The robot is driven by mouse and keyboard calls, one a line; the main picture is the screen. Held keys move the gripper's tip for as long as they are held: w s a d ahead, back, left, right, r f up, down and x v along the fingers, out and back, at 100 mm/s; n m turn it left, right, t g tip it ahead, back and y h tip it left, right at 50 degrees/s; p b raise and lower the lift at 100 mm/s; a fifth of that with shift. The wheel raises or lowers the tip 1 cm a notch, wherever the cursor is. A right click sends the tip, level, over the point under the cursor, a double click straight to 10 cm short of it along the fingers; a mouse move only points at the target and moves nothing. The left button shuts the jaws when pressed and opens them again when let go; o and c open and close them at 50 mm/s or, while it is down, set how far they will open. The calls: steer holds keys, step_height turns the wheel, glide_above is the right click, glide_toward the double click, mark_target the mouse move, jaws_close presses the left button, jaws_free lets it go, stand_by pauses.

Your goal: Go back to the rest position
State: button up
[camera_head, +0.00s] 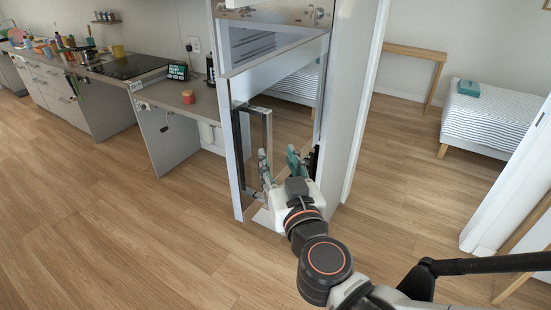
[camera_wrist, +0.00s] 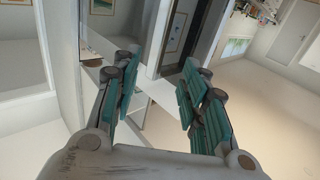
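My gripper (camera_head: 279,160) is in front of a tall mirror-fronted cabinet (camera_head: 240,160), a little right of its dark bar handle (camera_head: 268,150). Its two teal-padded fingers are spread apart. The wrist view also shows the gripper (camera_wrist: 160,95) open, with nothing held between the pads. The cabinet's pale edge runs behind the gap. I cannot tell whether a finger touches the cabinet. My gripper and arm hide part of the cabinet's lower front.
A counter (camera_head: 165,97) with a small red object (camera_head: 188,97) stands to the left. A white door frame (camera_head: 365,100) is close on the right, with a wooden side table (camera_head: 415,52) and a striped bed (camera_head: 490,118) beyond. The wooden floor at left is clear.

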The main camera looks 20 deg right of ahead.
steer(key=s+d+f+m+g+h+b, duration=0.1)
steer(key=s+d+f+m+g+h, duration=0.1)
steer(key=d+f+g+h, duration=0.5)
steer(key=s+a+f+n+g+y+b, duration=0.1)
steer(key=s+f+n+g+y, duration=0.1)
steer(key=s+g+y, duration=0.2)
steer(key=s+y, duration=0.3)
steer(key=shift+s+a+f+y, duration=0.3)
steer(key=shift+s+a+f, duration=0.05)
steer(key=shift+s+a, duration=0.05)
